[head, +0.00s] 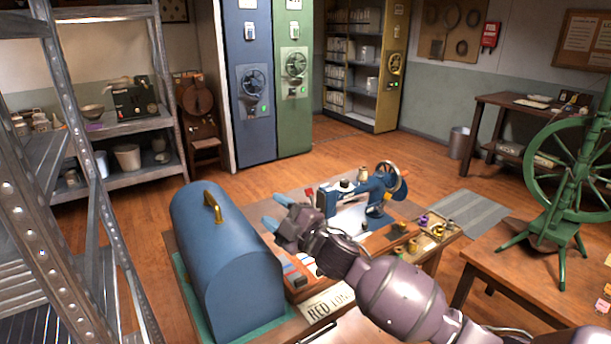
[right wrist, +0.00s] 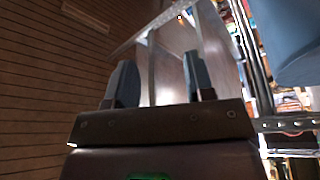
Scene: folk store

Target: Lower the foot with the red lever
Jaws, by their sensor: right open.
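A blue sewing machine (head: 376,188) with a handwheel at its right end stands on the wooden table. A small red piece (head: 309,194), which looks like the red lever, shows at the machine's left end. The presser foot is too small or hidden to make out. My right gripper (head: 276,212) is in front of and left of the machine, apart from the red piece. Its two blue fingers are spread and empty, and they also show in the right wrist view (right wrist: 160,82). My left gripper is not in view.
A blue domed case (head: 226,262) with a brass handle stands close left of my right gripper. A tray of spools (head: 437,232) lies right of the machine. A card reading "RED TO..." (head: 322,304) is partly covered by my arm. A green spinning wheel (head: 560,190) stands at right.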

